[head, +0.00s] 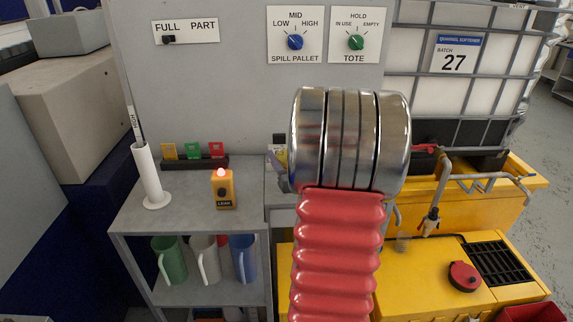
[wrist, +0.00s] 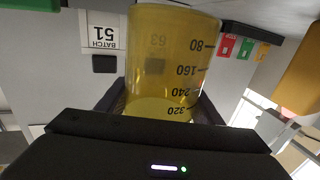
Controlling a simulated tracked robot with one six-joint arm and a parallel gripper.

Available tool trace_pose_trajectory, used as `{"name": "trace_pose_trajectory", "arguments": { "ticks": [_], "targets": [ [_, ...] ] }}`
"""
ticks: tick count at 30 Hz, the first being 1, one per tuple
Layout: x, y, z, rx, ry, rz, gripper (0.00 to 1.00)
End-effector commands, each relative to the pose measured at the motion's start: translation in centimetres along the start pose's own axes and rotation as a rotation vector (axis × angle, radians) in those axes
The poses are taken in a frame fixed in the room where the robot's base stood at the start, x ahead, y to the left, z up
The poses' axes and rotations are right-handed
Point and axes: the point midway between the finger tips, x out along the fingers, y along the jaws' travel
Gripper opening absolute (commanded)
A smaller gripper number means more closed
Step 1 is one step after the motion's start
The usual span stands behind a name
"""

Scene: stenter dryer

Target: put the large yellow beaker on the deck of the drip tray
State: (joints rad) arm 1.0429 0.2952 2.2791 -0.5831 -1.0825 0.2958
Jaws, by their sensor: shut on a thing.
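The large yellow beaker (wrist: 168,50), clear yellow with black volume marks, fills the middle of the wrist view and appears upside down there. My gripper (wrist: 160,102) is shut on it, with a dark finger on each side. In the head view my arm hides most of the gripper and beaker; only a small yellow sliver (head: 282,158) shows left of the arm, probably the beaker. I cannot make out the drip tray for certain; a grey surface (head: 281,198) partly behind my arm may belong to it.
A grey bench (head: 185,212) on the left holds an orange lamp box (head: 224,190) and a white tube stand (head: 151,178). Green, white and blue jugs (head: 205,260) stand on its shelf. A yellow spill pallet (head: 420,275) with a black grate (head: 500,262) is at right, below a caged tote (head: 455,80).

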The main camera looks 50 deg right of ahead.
Motion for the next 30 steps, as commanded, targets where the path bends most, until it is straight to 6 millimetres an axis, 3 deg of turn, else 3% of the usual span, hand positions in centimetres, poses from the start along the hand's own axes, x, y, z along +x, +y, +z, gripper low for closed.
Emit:
{"name": "trace_pose_trajectory", "arguments": {
  "ticks": [7, 20, 21, 28, 30],
  "targets": [
    [0.0, 0.0, 2.7, 0.002, -0.002, 0.000, 0.34],
    [0.0, 0.0, 3.2, 0.000, -0.001, 0.001, 0.34],
    [0.0, 0.1, 3.2, 0.000, -0.001, 0.001, 0.62],
    [0.0, 0.1, 3.1, 0.000, -0.001, 0.001, 0.78],
    [0.0, 0.1, 3.1, 0.000, -0.001, 0.001, 0.79]
  ]
}}
